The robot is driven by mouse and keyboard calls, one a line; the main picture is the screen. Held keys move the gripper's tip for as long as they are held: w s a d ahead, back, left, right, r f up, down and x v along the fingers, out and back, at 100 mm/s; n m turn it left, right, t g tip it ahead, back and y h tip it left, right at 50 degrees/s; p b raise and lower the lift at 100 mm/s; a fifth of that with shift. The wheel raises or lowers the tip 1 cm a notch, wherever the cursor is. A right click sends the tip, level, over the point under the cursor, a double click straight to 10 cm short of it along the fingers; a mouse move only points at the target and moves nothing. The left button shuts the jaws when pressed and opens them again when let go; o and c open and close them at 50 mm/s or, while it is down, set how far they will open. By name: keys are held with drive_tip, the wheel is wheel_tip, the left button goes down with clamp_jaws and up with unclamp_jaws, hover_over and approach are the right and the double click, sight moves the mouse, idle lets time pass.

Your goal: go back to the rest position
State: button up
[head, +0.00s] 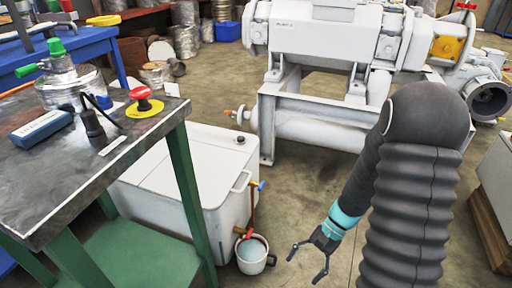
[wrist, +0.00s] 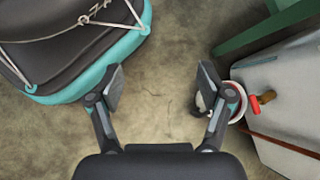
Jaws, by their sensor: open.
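My gripper (head: 308,264) hangs low over the concrete floor in the head view, at the end of my dark arm with a teal band. Its two fingers are spread apart and nothing is between them. In the wrist view my gripper (wrist: 160,88) also shows open, with bare floor between the fingertips. A white bucket (head: 252,266) with pale liquid stands on the floor to the left of my gripper, apart from it in the head view. In the wrist view the bucket (wrist: 238,88) is partly hidden behind the right finger.
A white tank (head: 190,170) with a red-handled valve (head: 248,233) stands left of my gripper. A workbench (head: 60,190) with tools is at the left. A grey box (head: 497,180) is at the right.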

drive_tip(key=s+r+n+t+h+p, duration=0.1)
drive_tip(key=s+r+n+t+h, duration=0.1)
drive_tip(key=r, duration=0.8)
drive_tip(key=s+d+r+n+t+h+p, duration=0.1)
drive_tip(key=r+t, duration=0.4)
drive_tip(key=r, duration=0.6)
drive_tip(key=s+d+r+n+t+h+p, duration=0.1)
drive_tip(key=s+r+n+t+h+p, duration=0.2)
drive_tip(key=r, duration=0.8)
drive_tip(key=shift+s+d+r+n+t+h, duration=0.25)
drive_tip(key=shift+s+n+t+h, duration=0.2)
drive_tip(key=shift+s+n, duration=0.3)
